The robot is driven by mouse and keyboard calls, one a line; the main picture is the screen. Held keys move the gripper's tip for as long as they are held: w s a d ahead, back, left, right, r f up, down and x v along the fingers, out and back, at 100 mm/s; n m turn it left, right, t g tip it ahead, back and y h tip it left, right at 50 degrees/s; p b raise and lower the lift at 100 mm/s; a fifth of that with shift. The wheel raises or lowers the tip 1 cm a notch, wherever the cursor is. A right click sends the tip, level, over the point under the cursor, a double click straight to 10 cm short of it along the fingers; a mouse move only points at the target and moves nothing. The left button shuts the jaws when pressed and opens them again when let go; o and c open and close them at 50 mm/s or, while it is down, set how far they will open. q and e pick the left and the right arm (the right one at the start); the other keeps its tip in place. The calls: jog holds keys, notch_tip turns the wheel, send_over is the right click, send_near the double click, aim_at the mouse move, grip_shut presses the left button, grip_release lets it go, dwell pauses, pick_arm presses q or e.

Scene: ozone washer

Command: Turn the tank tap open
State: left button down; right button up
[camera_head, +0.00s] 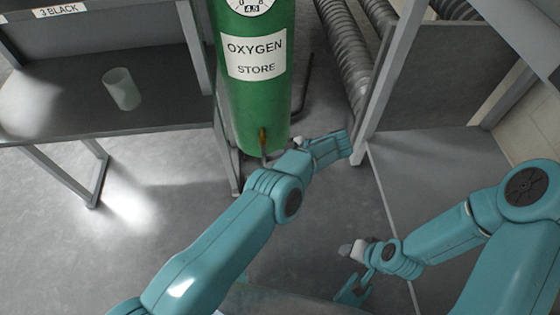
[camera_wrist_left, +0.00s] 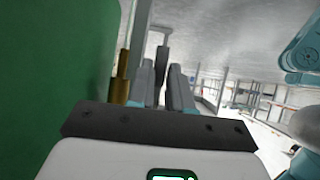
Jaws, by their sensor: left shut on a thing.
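A green tank (camera_head: 262,110) with an "OXYGEN STORE" label stands upright at the top middle of the head view. Its brass tap (camera_head: 262,137) is low on the front. In the left wrist view the green tank wall (camera_wrist_left: 50,80) fills the left side, with the brass part (camera_wrist_left: 121,80) beside it. My left gripper (camera_head: 298,143) is at the tank's lower right, close to the tap. In the wrist view its fingers (camera_wrist_left: 162,85) are shut around a grey lever (camera_wrist_left: 163,45); the exact contact is partly hidden. My right gripper (camera_head: 349,250) is low, away from the tank, its opening unclear.
A dark shelf table (camera_head: 60,110) with a translucent cup (camera_head: 121,89) stands at the left. A grey post (camera_head: 385,90) and a grey platform (camera_head: 440,165) are at the right, with ribbed hoses (camera_head: 345,50) behind.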

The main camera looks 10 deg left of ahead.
pick_arm(q)
jog(key=shift+f, duration=0.15)
jog(key=shift+a+y, duration=0.1)
jog(key=shift+y, duration=0.2)
jog(key=c, duration=1)
grip_release()
jog(key=shift+c, duration=0.2)
